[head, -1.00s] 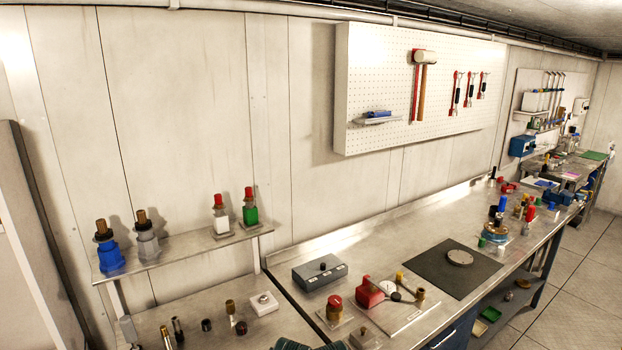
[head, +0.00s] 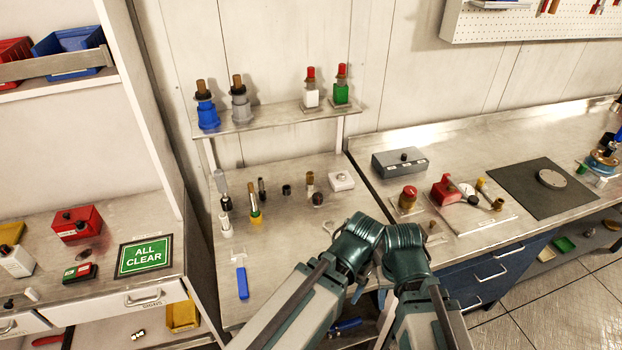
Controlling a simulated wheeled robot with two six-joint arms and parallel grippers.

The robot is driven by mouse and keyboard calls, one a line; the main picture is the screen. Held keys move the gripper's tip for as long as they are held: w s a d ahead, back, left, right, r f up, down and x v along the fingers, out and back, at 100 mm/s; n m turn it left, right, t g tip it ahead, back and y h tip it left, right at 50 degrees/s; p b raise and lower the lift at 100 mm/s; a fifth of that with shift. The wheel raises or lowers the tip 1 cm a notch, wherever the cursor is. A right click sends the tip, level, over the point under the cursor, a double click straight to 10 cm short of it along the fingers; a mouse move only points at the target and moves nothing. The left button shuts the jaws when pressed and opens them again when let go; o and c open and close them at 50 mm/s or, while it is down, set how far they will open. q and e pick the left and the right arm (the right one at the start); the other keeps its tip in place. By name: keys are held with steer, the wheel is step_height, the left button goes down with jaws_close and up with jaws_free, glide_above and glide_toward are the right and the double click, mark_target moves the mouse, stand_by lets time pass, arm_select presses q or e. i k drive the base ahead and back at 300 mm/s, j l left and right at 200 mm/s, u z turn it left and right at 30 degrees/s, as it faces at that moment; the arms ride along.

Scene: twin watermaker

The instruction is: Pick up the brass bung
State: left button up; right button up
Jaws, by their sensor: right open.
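Several brass-coloured pieces are in the head view, and I cannot tell for sure which is the brass bung. A brass cylinder (head: 310,180) stands on the steel bench under the small shelf. A short brass piece (head: 497,204) is on the pale plate farther right. Brown-brass stoppers sit in the blue bottle (head: 207,113) and the grey bottle (head: 241,106) on the shelf. My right gripper (head: 384,297) is open, mostly hidden behind my arm at the bottom centre, apart from these pieces. My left gripper (head: 357,292) is mostly hidden beside it, so its jaws are unclear.
The shelf (head: 275,116) also holds a white and a green red-capped bottle. Several small cylinders, a white block (head: 341,180) and a blue-handled tool (head: 242,280) are on the bench. A grey box (head: 400,163) and black mat (head: 541,188) lie right; an ALL CLEAR sign (head: 144,256) lies left.

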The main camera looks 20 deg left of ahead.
mark_target(310, 175)
steer(key=i+l+z, duration=0.1)
steer(key=i+l, duration=0.2)
steer(key=i+l+z, duration=0.1)
steer(key=i+l, duration=0.15)
steer(key=i, duration=0.3)
